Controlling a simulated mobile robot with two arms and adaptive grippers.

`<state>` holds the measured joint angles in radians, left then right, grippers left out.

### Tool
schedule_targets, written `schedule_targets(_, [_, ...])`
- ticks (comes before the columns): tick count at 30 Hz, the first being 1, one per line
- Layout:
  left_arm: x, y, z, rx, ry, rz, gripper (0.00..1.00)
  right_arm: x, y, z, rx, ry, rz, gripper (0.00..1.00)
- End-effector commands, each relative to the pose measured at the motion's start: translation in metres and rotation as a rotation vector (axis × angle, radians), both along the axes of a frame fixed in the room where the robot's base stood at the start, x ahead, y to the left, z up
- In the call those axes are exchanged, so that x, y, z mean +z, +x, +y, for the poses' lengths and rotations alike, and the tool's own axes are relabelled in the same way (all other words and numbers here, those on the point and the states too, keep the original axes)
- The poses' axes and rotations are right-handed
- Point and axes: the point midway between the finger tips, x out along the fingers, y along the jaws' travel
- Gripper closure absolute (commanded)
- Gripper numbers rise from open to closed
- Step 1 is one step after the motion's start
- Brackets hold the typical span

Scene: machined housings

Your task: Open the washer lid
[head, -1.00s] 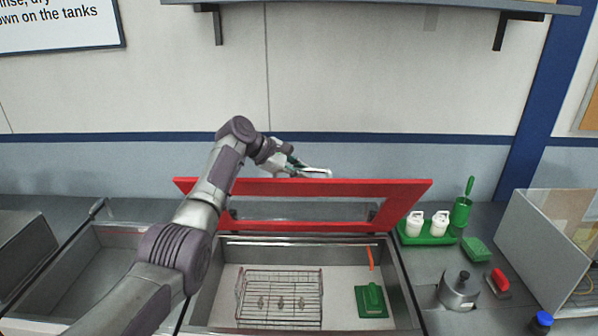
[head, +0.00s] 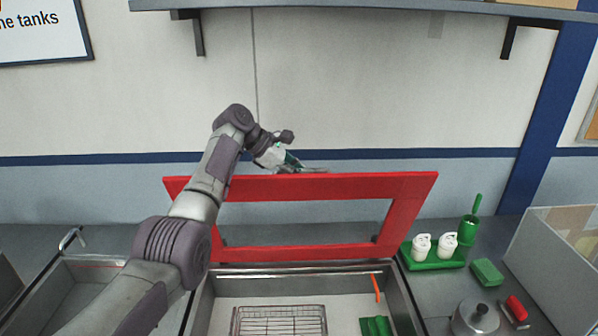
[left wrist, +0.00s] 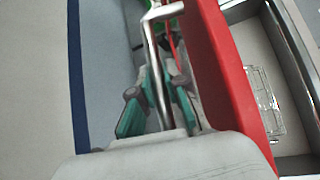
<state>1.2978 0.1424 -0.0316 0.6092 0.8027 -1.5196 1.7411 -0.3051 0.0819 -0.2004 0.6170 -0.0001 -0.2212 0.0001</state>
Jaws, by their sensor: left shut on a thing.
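The washer lid (head: 340,187) is a red frame with a see-through opening. It stands raised, close to upright, along the back edge of the washer tank (head: 405,305). My left gripper (head: 305,169) is at the lid's top edge, left of the far right end. In the left wrist view the gripper's teal-padded fingers (left wrist: 158,108) are shut on the metal handle bar (left wrist: 151,55), beside the red lid (left wrist: 222,75). The handle is mostly hidden behind the gripper in the head view. My right gripper is not in view.
A wire basket (head: 282,322), a green item (head: 376,327) and an orange piece (head: 376,287) are in the open tank. At right are a green tray (head: 432,263) with white bottles, a green sponge (head: 487,271) and a metal pot (head: 474,317). A shelf (head: 360,10) hangs above.

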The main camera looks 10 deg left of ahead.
Motion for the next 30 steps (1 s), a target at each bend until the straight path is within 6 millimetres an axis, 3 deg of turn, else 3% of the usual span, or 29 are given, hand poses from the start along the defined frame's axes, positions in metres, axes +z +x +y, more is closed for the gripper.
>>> schedule_targets(2, [-0.002,0.0,0.001,0.0,0.005,0.004,1.0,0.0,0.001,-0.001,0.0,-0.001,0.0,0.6])
schedule_targets(3, [-0.002,0.0,0.001,0.0,0.005,0.004,0.8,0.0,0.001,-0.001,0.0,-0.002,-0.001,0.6])
schedule_targets(7, [-0.002,0.0,0.001,0.0,0.004,0.002,0.61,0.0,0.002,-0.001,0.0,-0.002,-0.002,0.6])
schedule_targets(20, [0.008,-0.004,0.008,0.0,0.002,-0.002,0.61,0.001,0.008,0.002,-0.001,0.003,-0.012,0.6])
schedule_targets(30, [0.056,-0.029,0.053,0.003,0.002,-0.003,0.61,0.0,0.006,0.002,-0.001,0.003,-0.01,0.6])
